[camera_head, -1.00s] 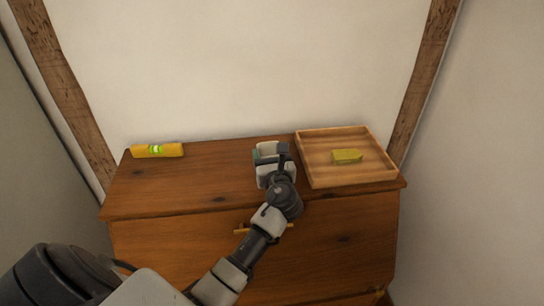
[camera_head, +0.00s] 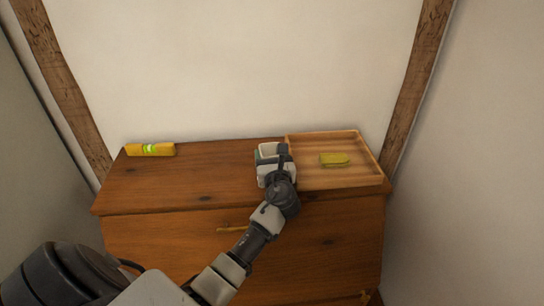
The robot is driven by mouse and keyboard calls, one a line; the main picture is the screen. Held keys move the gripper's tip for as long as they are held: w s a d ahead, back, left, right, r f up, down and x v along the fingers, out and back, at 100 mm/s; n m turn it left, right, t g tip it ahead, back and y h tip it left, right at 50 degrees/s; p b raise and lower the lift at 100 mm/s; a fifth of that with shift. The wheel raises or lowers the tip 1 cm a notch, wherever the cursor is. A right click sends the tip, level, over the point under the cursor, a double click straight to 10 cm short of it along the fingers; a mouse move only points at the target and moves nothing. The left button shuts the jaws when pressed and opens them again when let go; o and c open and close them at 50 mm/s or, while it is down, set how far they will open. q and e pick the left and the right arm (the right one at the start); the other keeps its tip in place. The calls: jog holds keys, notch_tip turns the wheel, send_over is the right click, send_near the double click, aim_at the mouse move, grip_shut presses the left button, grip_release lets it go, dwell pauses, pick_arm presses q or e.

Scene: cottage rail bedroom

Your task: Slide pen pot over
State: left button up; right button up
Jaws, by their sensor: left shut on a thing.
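My left gripper (camera_head: 273,153) is over the wooden dresser top (camera_head: 200,180), just left of the wooden tray (camera_head: 371,155). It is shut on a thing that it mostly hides. Only a small dark green patch (camera_head: 258,156) shows at the left side of the jaws, and I take it to be the pen pot. The gripper's right side is at the tray's left edge in the picture; I cannot tell if they touch. My right gripper is not in view.
A yellow-green block (camera_head: 335,160) lies in the tray. A yellow spirit level (camera_head: 150,150) lies at the back left of the dresser top. The top between level and gripper is clear. A wall stands behind, and another at the right.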

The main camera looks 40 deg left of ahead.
pick_arm(q)
jog(key=o, duration=1.1)
jog(key=b+v, duration=0.2)
jog(key=v, duration=0.8)
jog(key=shift+b, duration=0.35)
jog(key=shift+s+d+r, duration=0.1)
jog(key=shift+s+d, duration=0.15)
jog(key=shift+d, duration=0.05)
jog(key=shift+s, duration=0.1)
